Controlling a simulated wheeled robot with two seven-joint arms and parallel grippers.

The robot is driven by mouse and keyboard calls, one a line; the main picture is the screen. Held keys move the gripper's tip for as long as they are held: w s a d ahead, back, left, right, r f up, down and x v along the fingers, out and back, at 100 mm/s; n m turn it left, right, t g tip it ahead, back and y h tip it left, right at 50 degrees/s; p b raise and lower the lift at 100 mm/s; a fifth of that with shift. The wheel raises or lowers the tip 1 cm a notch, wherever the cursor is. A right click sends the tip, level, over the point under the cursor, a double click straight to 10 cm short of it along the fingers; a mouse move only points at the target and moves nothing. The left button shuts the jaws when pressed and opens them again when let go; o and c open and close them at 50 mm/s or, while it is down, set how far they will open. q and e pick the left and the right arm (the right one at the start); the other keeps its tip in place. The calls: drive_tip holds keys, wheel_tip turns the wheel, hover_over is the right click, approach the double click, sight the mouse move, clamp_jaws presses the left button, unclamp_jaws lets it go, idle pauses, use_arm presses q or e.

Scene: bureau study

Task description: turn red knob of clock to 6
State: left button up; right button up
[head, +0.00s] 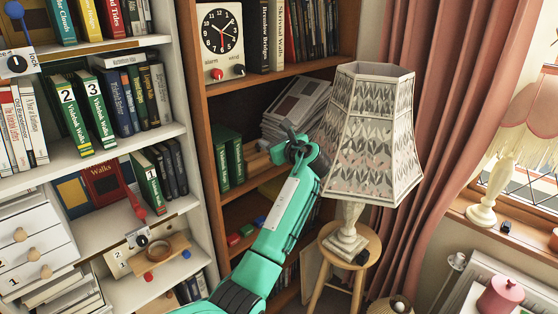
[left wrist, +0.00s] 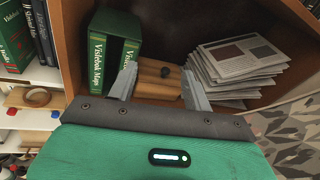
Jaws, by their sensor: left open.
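The clock (head: 221,34) has a black face and a pale body and stands on the upper shelf of the brown bookcase in the head view. Its red knob (head: 217,74) is at the lower left below the face, with a dark knob (head: 239,70) to its right. The knob's pointer is too small to read. My left gripper (head: 284,141) is below and to the right of the clock, apart from it, in front of the shelf beneath. In the left wrist view my left gripper (left wrist: 160,86) is open and empty; the clock is outside that view. My right gripper is not in view.
A wooden box with a black knob (left wrist: 166,73) is beyond the fingers, between green books (left wrist: 112,45) and a paper stack (left wrist: 238,62). A patterned lamp (head: 370,130) stands close to the right of my left arm. Books (head: 298,30) stand right of the clock.

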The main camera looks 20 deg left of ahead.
use_arm(q)
wheel_tip(320, 180, down, 7)
drive_tip(key=w+h, duration=0.1)
drive_tip(key=shift+d, duration=0.45)
